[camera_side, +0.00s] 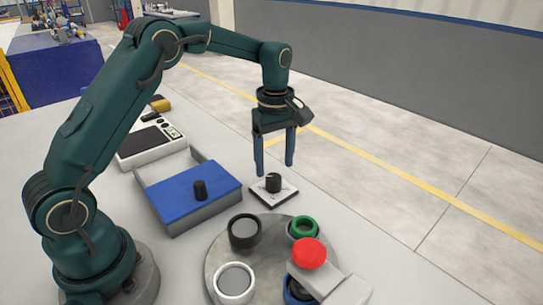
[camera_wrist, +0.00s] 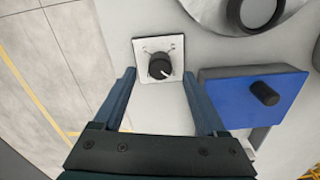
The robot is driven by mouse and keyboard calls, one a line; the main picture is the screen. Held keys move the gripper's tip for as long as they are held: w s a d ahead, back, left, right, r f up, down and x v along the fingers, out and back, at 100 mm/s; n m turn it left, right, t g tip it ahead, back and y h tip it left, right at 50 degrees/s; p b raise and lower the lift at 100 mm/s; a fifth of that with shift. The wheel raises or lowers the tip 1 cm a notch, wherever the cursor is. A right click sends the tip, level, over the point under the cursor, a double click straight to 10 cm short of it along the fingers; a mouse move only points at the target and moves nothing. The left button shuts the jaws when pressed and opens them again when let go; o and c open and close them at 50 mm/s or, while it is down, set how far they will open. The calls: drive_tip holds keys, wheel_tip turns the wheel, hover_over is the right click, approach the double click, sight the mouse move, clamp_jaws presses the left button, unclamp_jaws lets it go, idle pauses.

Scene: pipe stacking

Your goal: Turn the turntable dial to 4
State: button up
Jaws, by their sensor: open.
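The dial is a black knob (camera_side: 273,182) on a small white square plate (camera_side: 286,197) on the table. In the wrist view the knob (camera_wrist: 160,66) shows a white pointer mark towards its lower right; the plate's markings are too small to read. My gripper (camera_side: 276,167) is open and empty, pointing down just above the dial. In the wrist view the fingertips of my gripper (camera_wrist: 159,72) lie to the left and right of the knob, apart from it. The grey round turntable (camera_side: 213,252) carries black, green, white and blue rings.
A grey box with a blue lid (camera_side: 178,192) and black handle stands left of the dial. A red button (camera_side: 309,253) on a grey housing partly hides the blue ring (camera_side: 290,292). A white device with a screen (camera_side: 158,150) lies farther back. The table's edge is close behind the dial.

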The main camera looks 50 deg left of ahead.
sight(274, 177)
drive_tip(key=shift+f, duration=2.45)
clamp_jaws()
